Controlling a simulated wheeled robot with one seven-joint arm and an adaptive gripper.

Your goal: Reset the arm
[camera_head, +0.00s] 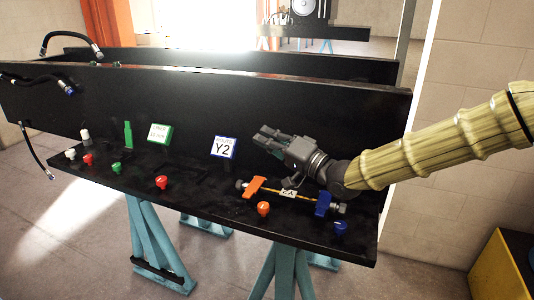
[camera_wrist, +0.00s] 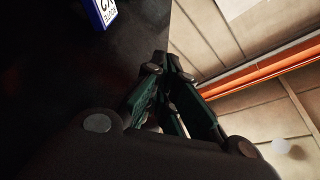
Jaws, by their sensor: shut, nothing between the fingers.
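My gripper (camera_head: 268,138) is above the right part of the black bench (camera_head: 215,200), in front of its upright back panel (camera_head: 330,110). Its fingers point left and it holds nothing. In the wrist view my gripper (camera_wrist: 168,68) shows its green-lined fingers close together at the tips. My arm comes in from the right in a ribbed yellowish sleeve. Below the gripper, a bar with an orange block (camera_head: 253,187) and a blue block (camera_head: 323,204) lies on the bench, with a small label between them.
A white-and-blue Y2 sign (camera_head: 224,148) stands left of the gripper, and a green sign (camera_head: 160,134) farther left. Coloured knobs line the bench front, including an orange knob (camera_head: 263,208) and a blue knob (camera_head: 341,227). Black hoses (camera_head: 40,84) hang at the left. A yellow box (camera_head: 500,268) stands lower right.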

